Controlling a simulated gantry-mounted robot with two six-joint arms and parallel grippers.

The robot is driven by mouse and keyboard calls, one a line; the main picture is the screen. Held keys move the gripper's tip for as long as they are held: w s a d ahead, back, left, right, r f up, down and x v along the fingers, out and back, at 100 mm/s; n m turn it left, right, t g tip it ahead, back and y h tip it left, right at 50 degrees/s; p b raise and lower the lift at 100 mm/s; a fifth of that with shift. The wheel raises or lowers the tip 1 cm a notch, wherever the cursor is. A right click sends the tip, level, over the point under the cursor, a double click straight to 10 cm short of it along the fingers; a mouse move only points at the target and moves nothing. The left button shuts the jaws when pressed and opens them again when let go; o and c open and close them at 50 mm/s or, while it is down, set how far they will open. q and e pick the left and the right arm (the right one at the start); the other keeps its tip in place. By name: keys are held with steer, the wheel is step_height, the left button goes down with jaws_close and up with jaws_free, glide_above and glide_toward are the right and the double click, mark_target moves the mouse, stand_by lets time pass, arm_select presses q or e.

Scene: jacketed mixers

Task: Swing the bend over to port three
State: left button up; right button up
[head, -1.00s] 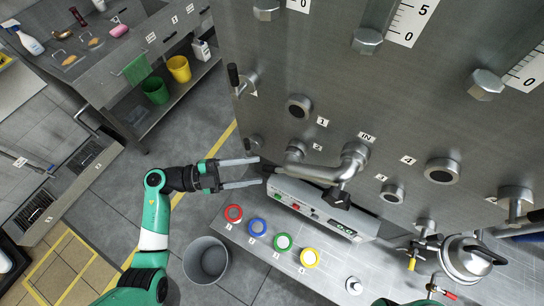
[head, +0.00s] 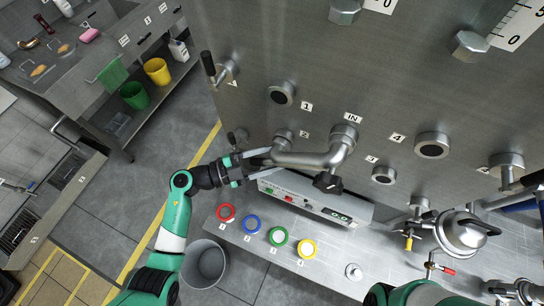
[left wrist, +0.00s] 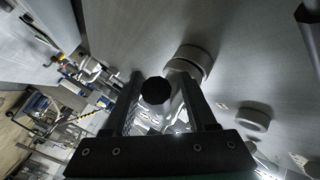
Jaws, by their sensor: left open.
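The bend (head: 318,158) is a steel pipe elbow running from the IN port (head: 344,131) leftward to port two (head: 284,139), with a black knob (head: 327,183) under it. Port three (head: 384,174) is a round, open-faced stub right of the bend. My left gripper (head: 266,158) is open at the bend's left end, its fingers on either side of it. In the left wrist view the bend (left wrist: 178,98) and its black knob (left wrist: 155,90) lie between the open fingers; contact cannot be told. My right gripper is out of view.
Port one (head: 282,93) and port four (head: 432,145) stick out of the steel panel. A control box (head: 310,200) sits below the bend. Coloured rings, including a red one (head: 226,212), lie on the ledge. A grey bin (head: 204,262) stands on the floor.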

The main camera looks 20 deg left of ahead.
arm_select(q)
jaws_close()
stand_by(0.3)
stand_by(1.2)
